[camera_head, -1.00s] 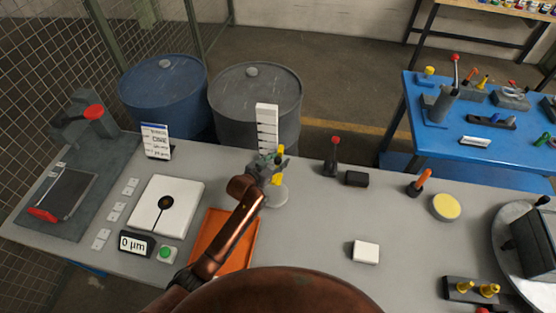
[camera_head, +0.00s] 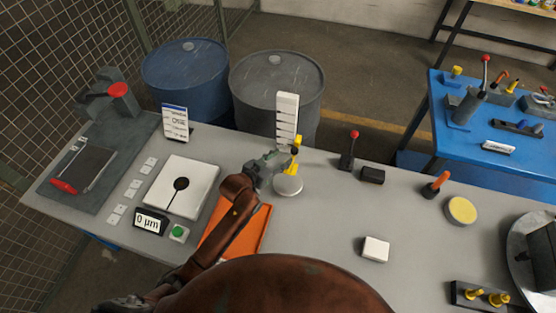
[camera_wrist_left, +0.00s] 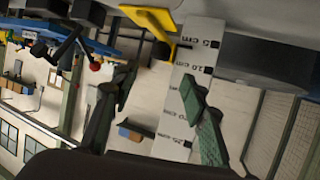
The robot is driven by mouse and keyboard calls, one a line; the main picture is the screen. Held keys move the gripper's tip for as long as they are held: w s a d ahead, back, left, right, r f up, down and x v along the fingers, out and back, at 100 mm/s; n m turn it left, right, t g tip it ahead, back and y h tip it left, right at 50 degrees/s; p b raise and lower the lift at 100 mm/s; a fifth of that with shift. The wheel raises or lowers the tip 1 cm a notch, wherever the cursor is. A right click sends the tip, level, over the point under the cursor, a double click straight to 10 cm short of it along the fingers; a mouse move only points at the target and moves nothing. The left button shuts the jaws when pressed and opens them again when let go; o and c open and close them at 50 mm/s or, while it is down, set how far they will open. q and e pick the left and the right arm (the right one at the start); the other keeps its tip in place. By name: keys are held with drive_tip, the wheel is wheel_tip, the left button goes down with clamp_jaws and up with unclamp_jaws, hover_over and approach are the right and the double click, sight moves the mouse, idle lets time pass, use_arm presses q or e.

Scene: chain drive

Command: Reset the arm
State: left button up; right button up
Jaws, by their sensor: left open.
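My left gripper (camera_head: 268,165) is above the grey bench, to the left of a height stand, and its jaws are open and empty. The stand has an upright white scale (camera_head: 287,115) with black marks, a yellow part (camera_head: 295,155) and a round pale base (camera_head: 288,185). In the left wrist view the open fingers (camera_wrist_left: 157,88) have green pads, and the scale (camera_wrist_left: 180,115) passes behind them. The yellow part (camera_wrist_left: 150,20) is near the top there, apart from the fingers. My right gripper is not in view.
An orange tray (camera_head: 254,235) lies under my left arm. A white plate (camera_head: 165,198) and a 0 µm display (camera_head: 150,222) are left of it. A red-knobbed lever (camera_head: 347,155) and black block (camera_head: 372,175) stand right of the stand. The bench around the white block (camera_head: 376,249) is clear.

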use_arm(q)
drive_tip(key=shift+v, duration=0.85)
